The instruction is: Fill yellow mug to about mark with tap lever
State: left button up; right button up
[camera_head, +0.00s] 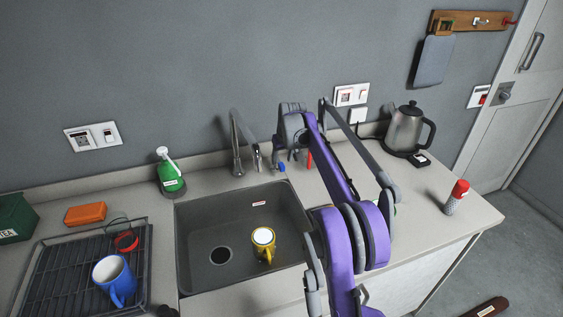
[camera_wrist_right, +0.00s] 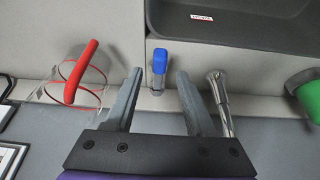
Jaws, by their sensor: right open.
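The yellow mug (camera_head: 263,240) stands upright in the dark sink (camera_head: 225,205), right of the drain; its inside looks white, and no mark or water level can be made out. The metal tap (camera_head: 236,145) stands behind the sink. A small blue-ended piece (camera_head: 281,168), seemingly the tap lever, is to its right. It also shows in the right wrist view (camera_wrist_right: 158,60). My right gripper (camera_head: 290,143) is by this piece; in the wrist view its open fingers (camera_wrist_right: 155,85) are on either side of it, with gaps. My left gripper is not in view.
A green bottle (camera_head: 170,175) stands left of the tap. A clear container with a red handle-like part (camera_wrist_right: 80,75) is close beside my right gripper. A kettle (camera_head: 406,130) and red-topped shaker (camera_head: 457,195) are right. A drying rack (camera_head: 60,275) with a blue mug (camera_head: 115,280) is left.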

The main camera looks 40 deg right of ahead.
jog(key=v, duration=0.8)
jog(key=shift+f, duration=0.1)
dwell(0.8)
